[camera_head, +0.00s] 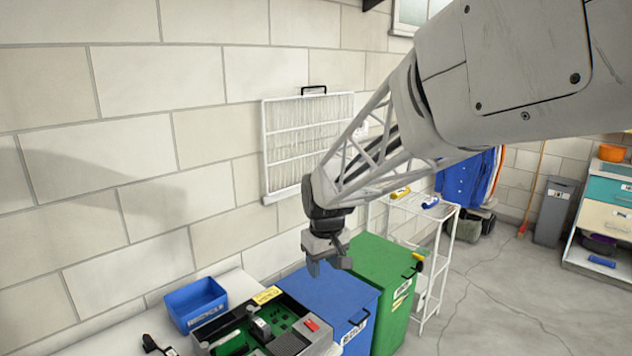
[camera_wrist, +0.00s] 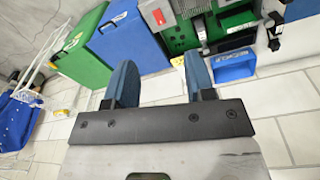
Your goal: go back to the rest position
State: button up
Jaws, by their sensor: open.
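My gripper (camera_head: 327,264) is at the end of my arm, in the air in front of the block wall and over the blue bin (camera_head: 342,302). In the wrist view its two blue-grey fingers (camera_wrist: 160,84) are apart, with nothing between them. No object is held. The rest position is not marked by anything in view.
A green bin (camera_head: 381,268) stands right of the blue bin. At lower left, a small blue box (camera_head: 195,303) and a tray of electronic parts (camera_head: 228,325) sit near the wall. A white wire shelf (camera_head: 441,237) stands behind. Open floor (camera_head: 500,290) lies to the right.

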jog(key=s+d+r+m, duration=0.1)
jog(key=s+d, duration=0.4)
jog(key=s, duration=0.5)
jog(key=s+d+r+m+t, duration=0.1)
jog(key=s+d+m, duration=0.2)
jog(key=s+d, duration=0.3)
jog(key=s+d+r+m, duration=0.1)
jog(key=s+d, duration=0.4)
jog(key=s, duration=0.9)
jog(key=shift+s+d+m+h, duration=0.3)
jog(key=shift+s+m, duration=0.1)
jog(key=shift+m, duration=0.2)
